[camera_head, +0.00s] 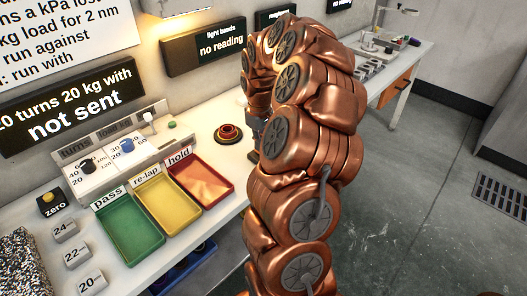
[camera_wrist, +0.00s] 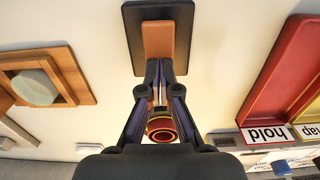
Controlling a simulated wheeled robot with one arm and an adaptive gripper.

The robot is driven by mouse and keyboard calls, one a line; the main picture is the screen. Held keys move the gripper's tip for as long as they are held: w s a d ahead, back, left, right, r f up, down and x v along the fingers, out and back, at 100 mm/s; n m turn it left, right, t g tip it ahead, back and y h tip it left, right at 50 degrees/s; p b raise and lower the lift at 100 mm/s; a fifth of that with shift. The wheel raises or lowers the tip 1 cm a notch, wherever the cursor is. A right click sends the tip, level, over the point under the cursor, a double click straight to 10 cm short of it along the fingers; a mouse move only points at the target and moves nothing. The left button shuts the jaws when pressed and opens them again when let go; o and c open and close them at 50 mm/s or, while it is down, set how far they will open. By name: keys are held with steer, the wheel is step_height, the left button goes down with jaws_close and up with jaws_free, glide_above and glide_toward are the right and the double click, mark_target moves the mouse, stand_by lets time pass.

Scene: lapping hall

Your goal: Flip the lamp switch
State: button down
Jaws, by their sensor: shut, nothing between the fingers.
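My gripper (camera_wrist: 160,80) shows in the wrist view with its fingers together and nothing held between them. Its tips are close to or touching the lower edge of a brown rectangular piece (camera_wrist: 158,38) on a dark plate (camera_wrist: 132,25). This may be the lamp switch, but its label is not visible. I cannot tell whether the tips touch it. In the head view my arm hides most of the gripper and the brown piece. A lit lamp (camera_head: 183,5) shows at the top edge of the head view.
A round red and dark part (camera_head: 228,134) sits on the bench beside my gripper. The green pass tray (camera_head: 130,252), yellow re-lap tray (camera_head: 165,204) and red hold tray (camera_head: 202,180) stand left of my arm. A wooden holder (camera_wrist: 75,75) with a grey disc is left in the wrist view.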

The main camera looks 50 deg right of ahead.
steer(key=shift+r+p, duration=0.9)
steer(key=shift+r, duration=2.6)
steer(key=s+a+r+n+p, duration=0.1)
steer(key=s+a+r, duration=0.1)
steer(key=a, duration=0.5)
steer(key=s+a+r+p, duration=0.1)
steer(key=s+a+r, duration=0.15)
steer(key=a, duration=0.55)
steer(key=s+a+r+n, duration=0.1)
steer(key=a+r, duration=0.1)
steer(key=a, duration=0.5)
steer(key=s+a+m+g+p, duration=0.1)
steer(key=s+a, duration=0.4)
steer(key=s, duration=0.4)
steer(key=s+a+p, duration=0.1)
steer(key=s+a, duration=0.4)
steer(key=s, duration=0.4)
steer(key=shift+s+a+f+m+g+p, duration=0.2)
steer(key=shift+a+m+g+p, duration=0.1)
steer(key=shift+m+g+p, duration=0.1)
